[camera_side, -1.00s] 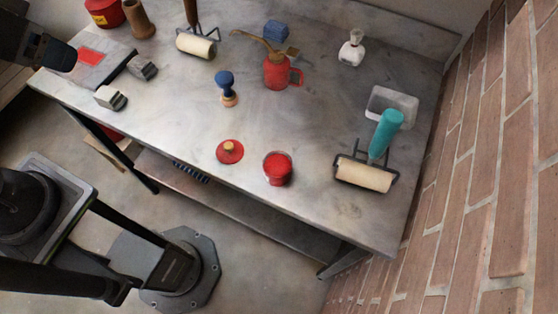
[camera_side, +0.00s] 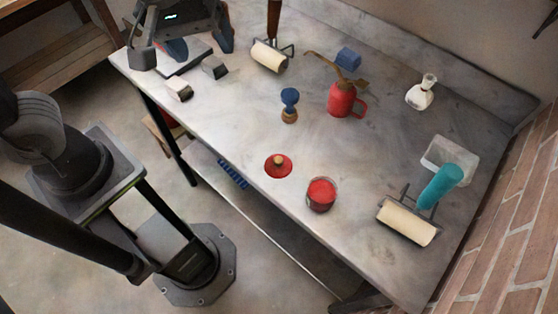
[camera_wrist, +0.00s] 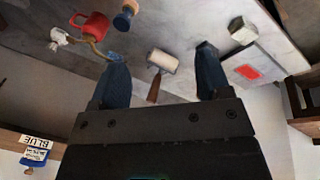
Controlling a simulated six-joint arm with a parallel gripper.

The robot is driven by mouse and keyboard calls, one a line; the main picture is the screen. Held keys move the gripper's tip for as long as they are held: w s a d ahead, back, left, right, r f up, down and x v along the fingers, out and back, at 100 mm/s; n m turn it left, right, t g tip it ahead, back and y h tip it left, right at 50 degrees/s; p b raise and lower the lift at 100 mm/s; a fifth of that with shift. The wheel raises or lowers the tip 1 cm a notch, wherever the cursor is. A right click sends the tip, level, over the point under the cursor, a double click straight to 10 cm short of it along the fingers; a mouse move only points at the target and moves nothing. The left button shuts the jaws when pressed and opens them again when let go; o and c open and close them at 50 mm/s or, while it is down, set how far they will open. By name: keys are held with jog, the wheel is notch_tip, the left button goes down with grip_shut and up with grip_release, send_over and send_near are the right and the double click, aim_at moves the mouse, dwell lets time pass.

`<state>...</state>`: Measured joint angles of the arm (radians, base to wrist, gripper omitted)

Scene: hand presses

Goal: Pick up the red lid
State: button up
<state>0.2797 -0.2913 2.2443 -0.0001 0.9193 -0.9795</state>
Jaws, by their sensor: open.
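The red lid (camera_side: 278,170) is a flat red disc with a wooden knob on top. It lies knob up near the front edge of the table, left of an open red pot (camera_side: 320,194). My gripper (camera_side: 200,46) is above the far left end of the table, by the flat slab, well away from the lid. Its two blue-grey fingers are spread with nothing held between them. They also show in the wrist view (camera_wrist: 160,62), with a roller beyond them. The lid is not seen in the wrist view.
A blue-topped stamp (camera_side: 290,98) and a red oil can (camera_side: 341,100) stand behind the lid. A roller with a teal handle (camera_side: 408,221) lies at right. Grey blocks (camera_side: 179,89) are at left. The table around the lid is clear.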

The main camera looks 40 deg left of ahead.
jog(key=w+d+f+n+g, duration=0.2)
jog(key=d+f+n, duration=0.35)
jog(key=d, duration=0.25)
jog(key=n, duration=0.5)
send_over(277, 159)
jog(key=shift+m+g+y, duration=0.25)
jog(key=shift+g+y, duration=0.15)
jog(key=f, duration=0.8)
jog(key=d+f, duration=0.1)
jog(key=f, duration=0.3)
jog(key=shift+s, duration=0.15)
jog(key=shift+w+a+f, duration=0.1)
jog(key=shift+a+f, duration=0.1)
jog(key=shift+f, duration=1.2)
jog(key=shift+w+a+f, duration=0.1)
jog(key=shift+a+f, duration=0.1)
jog(key=shift+f, duration=1.2)
jog(key=shift+c, duration=0.5)
grip_shut()
